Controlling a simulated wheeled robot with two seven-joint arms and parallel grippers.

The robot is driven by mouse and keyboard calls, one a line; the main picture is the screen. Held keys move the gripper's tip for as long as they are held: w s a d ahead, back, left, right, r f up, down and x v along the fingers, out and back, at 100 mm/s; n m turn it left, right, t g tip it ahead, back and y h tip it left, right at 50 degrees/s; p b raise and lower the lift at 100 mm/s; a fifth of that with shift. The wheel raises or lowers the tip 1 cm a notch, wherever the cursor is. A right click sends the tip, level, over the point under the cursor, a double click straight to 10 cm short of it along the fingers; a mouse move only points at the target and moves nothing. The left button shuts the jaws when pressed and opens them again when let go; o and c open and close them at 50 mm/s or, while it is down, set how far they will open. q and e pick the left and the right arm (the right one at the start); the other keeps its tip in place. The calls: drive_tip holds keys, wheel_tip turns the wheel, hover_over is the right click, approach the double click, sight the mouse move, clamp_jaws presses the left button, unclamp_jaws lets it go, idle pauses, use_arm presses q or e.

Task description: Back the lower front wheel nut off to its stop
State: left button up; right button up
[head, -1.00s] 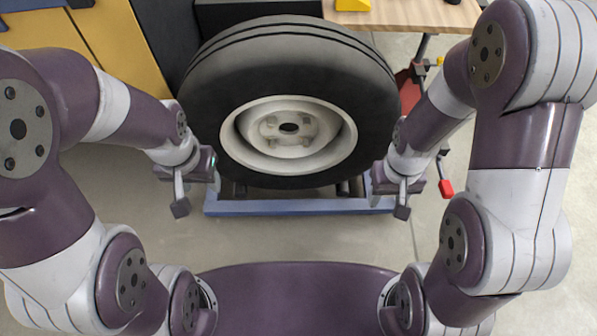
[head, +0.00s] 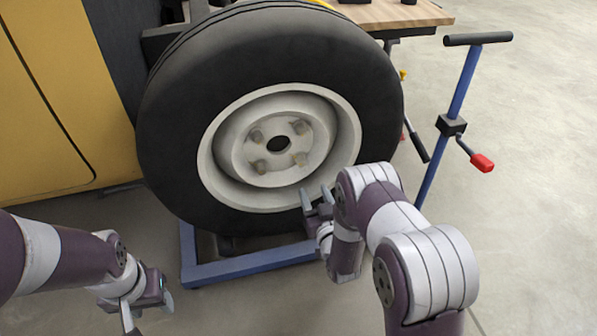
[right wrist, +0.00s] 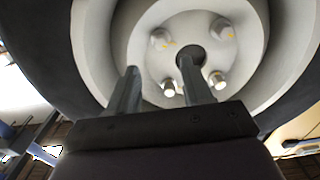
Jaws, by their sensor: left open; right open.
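The wheel (head: 378,110) stands upright on its stand, its pale rim facing me. Several nuts surround the dark centre hole; the lower pair are a lower left nut (head: 260,165) and a lower right nut (head: 299,158). I cannot tell which is the front one. My right gripper (head: 316,195) is open and empty, in front of the rim's lower edge, below the nuts. In the right wrist view, one nut (right wrist: 168,88) shows between the finger lines and another (right wrist: 217,80) right of the right finger; neither is gripped. My left gripper (head: 148,312) is open and empty, low at the left.
A blue wheel stand (head: 240,267) lies under the tyre. A blue post with a black bar and red-handled crank (head: 458,100) rises at the right. A yellow body (head: 45,100) is at the left, a wooden bench (head: 410,12) behind. The floor in front is clear.

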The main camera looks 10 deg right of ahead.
sight(302, 166)
drive_tip(key=w+b, duration=0.5)
drive_tip(key=w, duration=0.6)
drive_tip(key=shift+w+a+b, duration=0.15)
drive_tip(key=shift+a+b, duration=0.05)
drive_tip(key=shift+b, duration=0.15)
drive_tip(key=shift+c, duration=0.3)
clamp_jaws()
